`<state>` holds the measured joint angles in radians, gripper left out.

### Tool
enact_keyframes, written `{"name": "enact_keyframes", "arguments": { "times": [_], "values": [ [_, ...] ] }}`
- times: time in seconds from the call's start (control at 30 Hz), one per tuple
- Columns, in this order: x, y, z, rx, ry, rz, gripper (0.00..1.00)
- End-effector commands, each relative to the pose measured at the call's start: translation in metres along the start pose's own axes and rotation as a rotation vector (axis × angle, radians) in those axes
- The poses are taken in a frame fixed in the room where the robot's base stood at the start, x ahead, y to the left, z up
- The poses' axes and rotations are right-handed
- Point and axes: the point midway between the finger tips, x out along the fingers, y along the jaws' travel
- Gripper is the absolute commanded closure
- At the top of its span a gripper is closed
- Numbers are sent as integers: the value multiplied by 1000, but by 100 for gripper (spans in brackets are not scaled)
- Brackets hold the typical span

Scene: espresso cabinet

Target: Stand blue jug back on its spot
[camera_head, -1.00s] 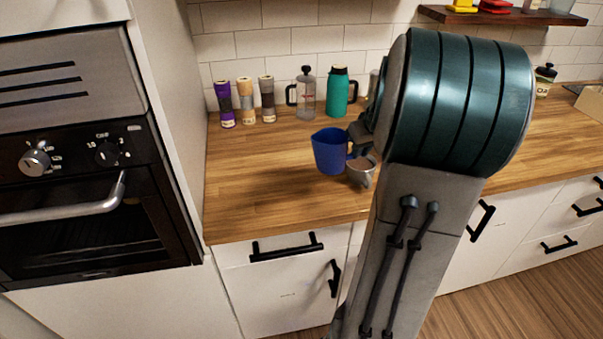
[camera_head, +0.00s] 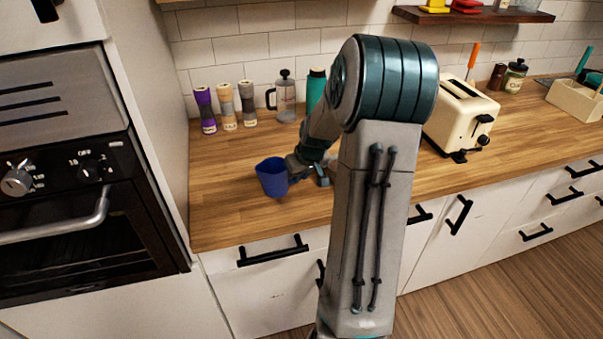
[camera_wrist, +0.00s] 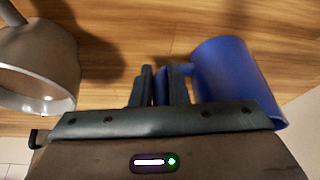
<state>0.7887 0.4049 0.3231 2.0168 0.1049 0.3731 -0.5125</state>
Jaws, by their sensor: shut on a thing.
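The blue jug (camera_head: 272,180) is near the front of the wooden counter, roughly upright with its mouth up. My gripper (camera_head: 294,170) is at the jug's right side. In the wrist view my gripper (camera_wrist: 160,88) is shut on the jug's handle, and the blue jug (camera_wrist: 225,75) lies to the right of the fingers. The jug seems slightly above the counter, but its base contact is not clear.
Several grinders (camera_head: 227,108), a press pot (camera_head: 285,98) and a teal bottle (camera_head: 315,85) stand behind. A toaster (camera_head: 460,115) is at right. The counter (camera_head: 225,205) left of the jug is clear.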

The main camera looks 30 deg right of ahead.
Motion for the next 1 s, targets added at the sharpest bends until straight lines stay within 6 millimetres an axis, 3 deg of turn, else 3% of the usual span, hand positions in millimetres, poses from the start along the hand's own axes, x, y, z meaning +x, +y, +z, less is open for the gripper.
{"name": "enact_keyframes", "arguments": {
  "times": [0.27, 0.3, 0.37, 0.77, 1.0],
  "values": [
    [3, 0, 1, 0, 1, 0, 100],
    [2, 0, 1, -1, 0, 0, 80],
    [2, 0, 1, -1, 0, 0, 64],
    [-3, 0, -1, -1, 0, 0, 64],
    [-38, 1, 0, 0, 3, 4, 64]
  ]
}}
